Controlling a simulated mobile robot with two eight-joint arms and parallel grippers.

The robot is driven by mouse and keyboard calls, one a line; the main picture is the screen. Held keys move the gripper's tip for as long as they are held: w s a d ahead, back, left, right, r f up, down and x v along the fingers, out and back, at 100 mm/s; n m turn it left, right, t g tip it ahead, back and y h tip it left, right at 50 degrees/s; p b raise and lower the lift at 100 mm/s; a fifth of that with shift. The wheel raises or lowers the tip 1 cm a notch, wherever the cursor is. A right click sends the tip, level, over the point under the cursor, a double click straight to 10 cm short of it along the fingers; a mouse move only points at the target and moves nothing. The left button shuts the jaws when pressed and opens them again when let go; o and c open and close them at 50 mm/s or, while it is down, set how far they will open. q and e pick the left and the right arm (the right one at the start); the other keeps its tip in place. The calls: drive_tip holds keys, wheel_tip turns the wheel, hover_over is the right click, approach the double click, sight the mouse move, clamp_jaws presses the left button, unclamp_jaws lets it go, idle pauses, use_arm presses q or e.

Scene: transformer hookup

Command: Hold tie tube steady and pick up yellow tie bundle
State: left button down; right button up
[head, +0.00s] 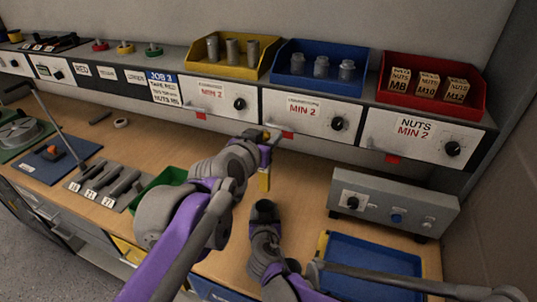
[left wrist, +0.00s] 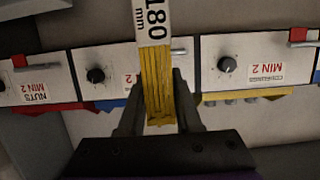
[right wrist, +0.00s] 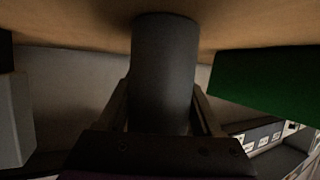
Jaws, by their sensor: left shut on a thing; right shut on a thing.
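The yellow tie bundle (head: 264,181) hangs upright from my left gripper (head: 265,146), which is shut on it. In the left wrist view the yellow ties (left wrist: 157,82) are between the fingers, with a white "180 mm" label band (left wrist: 154,22) around the bundle. The dark grey tie tube (head: 264,206) stands on the bench below the bundle in the head view, with a small gap between them. My right gripper is shut on the tube; in the right wrist view the tube (right wrist: 164,70) is between its fingers. The tube's inside cannot be made out.
A green bin (head: 160,184) stands left of the tube. A grey control box (head: 393,203) and a blue tray (head: 372,262) are to the right. Drawers under the shelf (head: 310,109) line the back. Bare bench (head: 310,165) lies right of the bundle.

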idle(0.3)
drive_tip(key=o, duration=1.4)
